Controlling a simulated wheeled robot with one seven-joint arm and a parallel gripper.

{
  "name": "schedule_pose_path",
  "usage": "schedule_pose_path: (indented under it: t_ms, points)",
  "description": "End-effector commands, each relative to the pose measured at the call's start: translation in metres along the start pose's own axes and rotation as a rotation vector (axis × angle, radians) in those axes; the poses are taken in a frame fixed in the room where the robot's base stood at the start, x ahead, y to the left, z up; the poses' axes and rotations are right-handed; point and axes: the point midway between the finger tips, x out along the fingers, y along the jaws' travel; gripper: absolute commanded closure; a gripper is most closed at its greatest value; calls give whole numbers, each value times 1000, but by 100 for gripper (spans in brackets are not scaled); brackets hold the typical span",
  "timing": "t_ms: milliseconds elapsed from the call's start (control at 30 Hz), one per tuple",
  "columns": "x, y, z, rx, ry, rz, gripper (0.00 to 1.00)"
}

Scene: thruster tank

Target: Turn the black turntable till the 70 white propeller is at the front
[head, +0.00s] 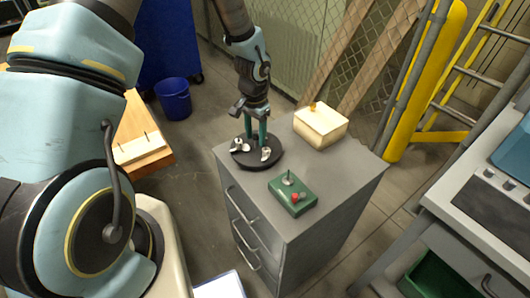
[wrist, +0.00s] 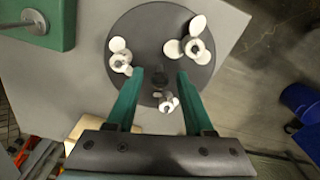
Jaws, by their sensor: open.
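The black turntable (head: 247,162) is a flat round disc on top of a grey drawer cabinet; it also shows in the wrist view (wrist: 150,25). White propellers with grey hubs stand on it: one at left (wrist: 120,58), one at upper right (wrist: 193,45) and one lower down (wrist: 167,101), partly hidden. In the head view two show, at left (head: 239,146) and right (head: 265,154). I cannot read any size marking. My gripper (head: 255,142) points down over the disc, its green fingers apart and empty. In the wrist view the fingertips (wrist: 160,77) lie between the propellers; contact cannot be told.
A green control box (head: 291,197) with a lever and red button sits at the cabinet's (head: 335,180) front. A cream box (head: 321,126) with a yellow knob stands behind, right of the turntable. A blue bin (head: 174,99) is on the floor at left. A yellow ladder (head: 470,75) is at right.

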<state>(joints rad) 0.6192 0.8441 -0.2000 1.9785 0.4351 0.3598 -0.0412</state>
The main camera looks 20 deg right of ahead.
Motion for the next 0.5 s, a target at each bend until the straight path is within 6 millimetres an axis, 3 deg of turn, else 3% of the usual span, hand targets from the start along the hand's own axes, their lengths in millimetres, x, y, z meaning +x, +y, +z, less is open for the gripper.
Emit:
schedule_pose_path:
  t_ms: [500]
  points:
    - [-43,0,0,0,0,0,48]
